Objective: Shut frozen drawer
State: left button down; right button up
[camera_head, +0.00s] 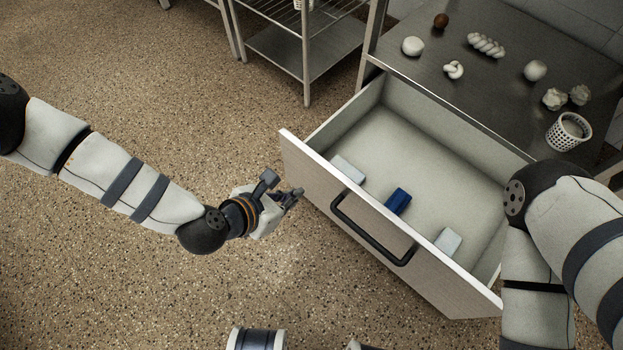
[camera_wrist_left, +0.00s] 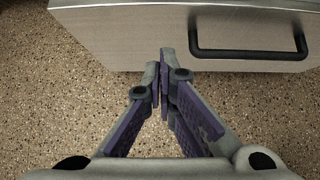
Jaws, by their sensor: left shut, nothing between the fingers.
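The drawer (camera_head: 400,235) is pulled out from under the steel counter, and its inside shows. Its front has a black bar handle (camera_head: 371,228). In the left wrist view the drawer front (camera_wrist_left: 140,38) and the handle (camera_wrist_left: 250,52) lie beyond the fingers. My left gripper (camera_head: 298,193) is shut and empty, just in front of the left part of the drawer front. In the left wrist view its fingertips (camera_wrist_left: 163,68) meet near the front's lower edge; I cannot tell if they touch it. My right arm shows at the right, but its gripper is not in view.
Inside the drawer lie a white block (camera_head: 347,169), a blue block (camera_head: 398,201) and a pale block (camera_head: 447,241). The counter (camera_head: 480,85) holds several small items and a perforated white basket (camera_head: 568,131). A steel shelf rack (camera_head: 305,50) stands behind. The speckled floor at left is clear.

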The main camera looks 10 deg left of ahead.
aim_at(326, 177)
pick_arm(q)
jog(key=shift+w+d+f+b, duration=0.35)
jog(key=shift+w+d+f, duration=0.35)
jog(key=shift+w, duration=0.3)
jog(key=shift+w+d+f+b, duration=0.3)
jog(key=shift+w+d+f, duration=0.2)
jog(key=shift+w+d, duration=0.4)
jog(key=shift+w+d+f+b, duration=0.35)
jog(key=shift+w+d+f, duration=0.25)
jog(key=shift+w, duration=0.5)
pick_arm(e)
jog(key=shift+s+a+f, duration=0.1)
jog(key=shift+s+f, duration=0.1)
jog(key=shift+f, duration=0.35)
jog(key=shift+s+f, duration=0.15)
jog(key=shift+f, duration=0.35)
